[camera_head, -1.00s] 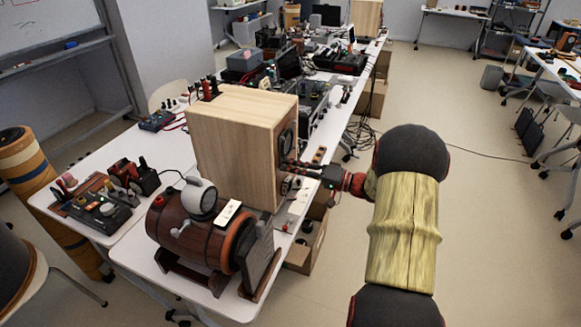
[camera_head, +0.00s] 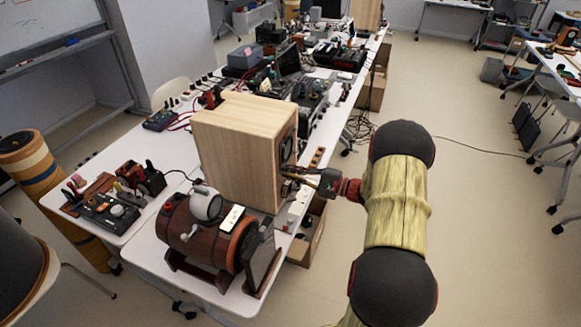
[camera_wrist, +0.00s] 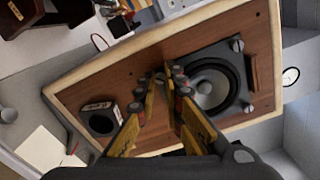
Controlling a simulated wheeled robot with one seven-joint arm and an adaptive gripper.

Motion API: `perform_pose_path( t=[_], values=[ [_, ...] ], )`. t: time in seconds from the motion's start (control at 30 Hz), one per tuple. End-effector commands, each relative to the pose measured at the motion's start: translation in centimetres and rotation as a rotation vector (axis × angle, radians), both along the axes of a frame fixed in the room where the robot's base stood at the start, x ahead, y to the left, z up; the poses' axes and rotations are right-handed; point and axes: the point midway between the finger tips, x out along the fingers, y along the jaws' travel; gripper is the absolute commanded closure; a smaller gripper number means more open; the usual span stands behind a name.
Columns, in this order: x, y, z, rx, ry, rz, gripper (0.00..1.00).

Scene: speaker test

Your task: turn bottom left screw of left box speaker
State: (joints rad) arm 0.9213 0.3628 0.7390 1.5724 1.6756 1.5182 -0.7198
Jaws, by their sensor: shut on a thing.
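The box speaker (camera_head: 235,150) is a light wooden cabinet on the white table in the head view. Its brown front panel (camera_wrist: 140,72) shows tilted in the wrist view, with a round driver (camera_wrist: 212,88) in a dark square frame. Screw heads show at the frame's right-side corners, one upper (camera_wrist: 237,45) and one lower (camera_wrist: 248,108). My gripper (camera_wrist: 172,82) has its fingertips together at the frame's left edge. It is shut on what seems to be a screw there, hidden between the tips. In the head view my gripper (camera_head: 287,171) reaches the speaker's front from the right.
A round port (camera_wrist: 100,120) sits on the panel's other side. A wooden barrel (camera_head: 210,235) on a stand is just in front of the speaker. A cardboard box (camera_head: 307,240) stands below the table edge.

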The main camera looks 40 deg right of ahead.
Motion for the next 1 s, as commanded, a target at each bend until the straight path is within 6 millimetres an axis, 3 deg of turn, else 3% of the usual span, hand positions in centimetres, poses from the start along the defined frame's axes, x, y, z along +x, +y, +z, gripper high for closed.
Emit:
perform_pose_path(
  t=[1.0],
  values=[
    [0.01,-0.07,0.26,0.832,0.490,-0.003,1.00]
  ],
)
